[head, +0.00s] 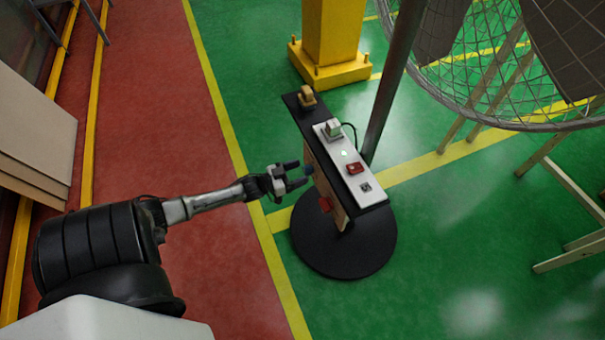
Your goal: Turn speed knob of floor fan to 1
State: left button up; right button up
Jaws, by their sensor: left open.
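The floor fan has a wire cage (480,90) at the upper right, a grey pole (390,85) and a round black base (335,250). A control panel sits by the pole, with a white top plate (348,172) and a tan side face (322,182). Knob markings are too small to read. My right gripper is not in view.
The top plate carries a pale block-shaped control (332,128) and a red switch (354,168). A yellow post (331,40) stands behind. Wooden trestle legs (575,190) are at the right, boards (35,135) at the left.

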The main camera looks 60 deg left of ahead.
pick_arm(q)
jog(key=shift+w+d, duration=0.15)
jog(key=shift+w, duration=0.75)
jog(key=c, duration=0.9)
